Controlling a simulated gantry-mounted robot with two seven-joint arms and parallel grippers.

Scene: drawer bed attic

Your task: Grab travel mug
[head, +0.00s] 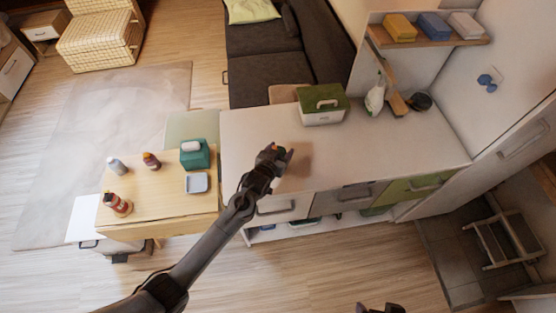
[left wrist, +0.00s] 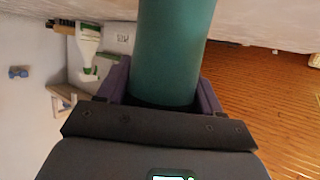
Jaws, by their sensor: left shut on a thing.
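The travel mug is a teal-green cylinder (left wrist: 178,45) that fills the upper middle of the left wrist view. My left gripper (left wrist: 163,92) is shut on it, with a purple finger on each side. In the head view my left gripper (head: 282,153) is over the front part of the white counter, and its hand mostly hides the mug. I cannot tell whether the mug touches the counter. Only the tip of my right gripper (head: 380,309) shows at the bottom edge of the head view, and its jaws are unclear.
On the white counter (head: 350,150) stand a green-lidded box (head: 323,108) and a white spray bottle (head: 375,97), both behind my left gripper. The wooden table (head: 150,205) at left holds bottles, a teal container (head: 195,154) and a small tray (head: 196,183). The counter's middle is clear.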

